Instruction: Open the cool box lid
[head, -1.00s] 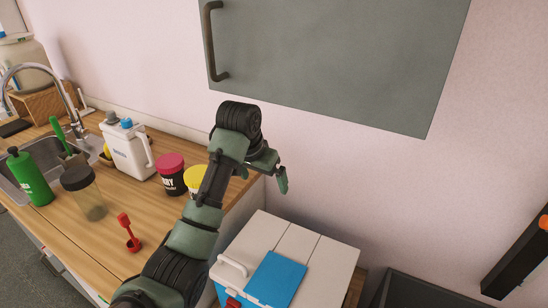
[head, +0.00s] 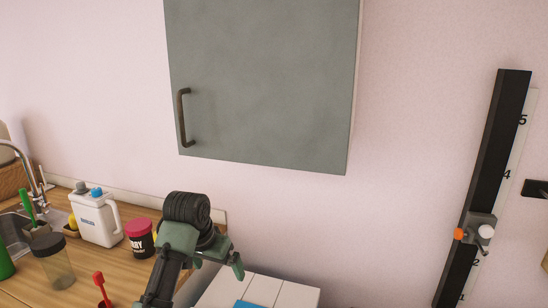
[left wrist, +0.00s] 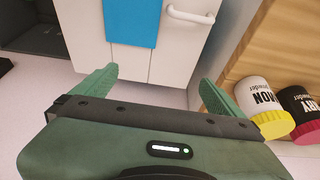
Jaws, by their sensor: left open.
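The cool box (head: 284,295) is a white box with a blue panel (head: 243,304), at the bottom of the head view and partly cut off. In the left wrist view the white lid (left wrist: 75,25) has a blue panel (left wrist: 133,20) and a white handle (left wrist: 190,14). The lid looks shut. My left gripper (head: 238,262) is above the box's back left in the head view. In the left wrist view its green fingers (left wrist: 158,88) are spread with nothing between them, and the handle lies beyond them. My right gripper is not in view.
A wooden counter (head: 122,272) at left holds a white jug (head: 95,220), a red-lidded jar (head: 140,238) and a clear jar (head: 55,265). A yellow-lidded jar (left wrist: 258,102) is close beside the left gripper. A grey wall cabinet (head: 265,80) hangs above. A black rail (head: 490,170) stands at right.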

